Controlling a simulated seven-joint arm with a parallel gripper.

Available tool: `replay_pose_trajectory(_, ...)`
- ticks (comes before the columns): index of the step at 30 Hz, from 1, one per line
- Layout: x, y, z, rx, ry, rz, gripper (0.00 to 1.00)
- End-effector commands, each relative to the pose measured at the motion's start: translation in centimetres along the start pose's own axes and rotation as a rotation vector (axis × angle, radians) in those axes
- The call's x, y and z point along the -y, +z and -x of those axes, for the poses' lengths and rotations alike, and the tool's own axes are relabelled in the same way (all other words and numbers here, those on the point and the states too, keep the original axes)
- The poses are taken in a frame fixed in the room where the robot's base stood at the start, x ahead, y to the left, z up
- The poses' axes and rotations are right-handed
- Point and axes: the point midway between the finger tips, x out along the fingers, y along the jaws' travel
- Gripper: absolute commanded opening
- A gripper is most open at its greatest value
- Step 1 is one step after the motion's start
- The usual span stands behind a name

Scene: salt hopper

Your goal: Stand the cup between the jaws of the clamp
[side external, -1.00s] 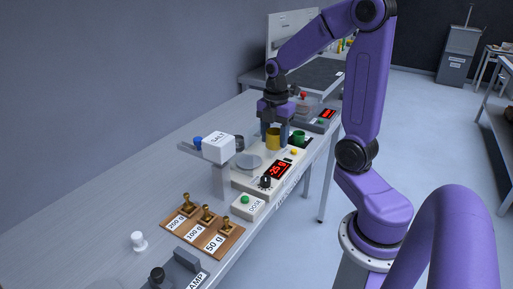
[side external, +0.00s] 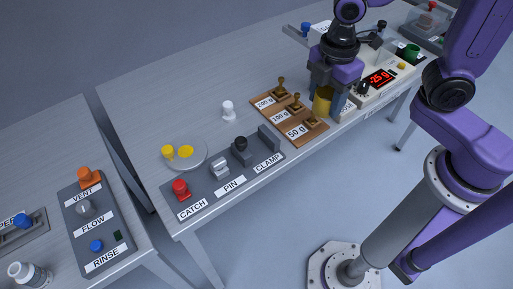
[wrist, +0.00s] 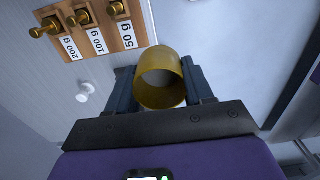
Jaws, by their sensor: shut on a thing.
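The yellow cup (side external: 322,101) is held between the fingers of my gripper (side external: 325,106). It looks roughly upright, beside the 50 g end of the weight board. In the wrist view the cup (wrist: 163,58) shows its round open mouth, with a finger of my gripper (wrist: 163,92) on each side. The clamp does not show in the wrist view.
The weight board (side external: 262,103) with brass weights lies between the cup and the clamp. A white peg (side external: 228,109) stands behind the panel. A pin (side external: 220,168), a red catch knob (side external: 180,189) and a round dish (side external: 203,146) with yellow pieces are further left. The scale (side external: 385,80) is right.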

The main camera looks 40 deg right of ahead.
Motion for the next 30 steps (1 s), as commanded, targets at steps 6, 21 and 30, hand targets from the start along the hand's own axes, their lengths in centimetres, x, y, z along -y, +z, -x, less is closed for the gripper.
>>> replay_pose_trajectory(6, 2.8, -3.6, -0.4, 0.000, 0.000, 0.003, 0.22)
replay_pose_trajectory(21, -1.1, -7.2, -3.0, 0.002, -0.001, -0.007, 0.22)
replay_pose_trajectory(30, -5.0, -9.7, -5.7, 0.003, -0.002, -0.006, 0.22)
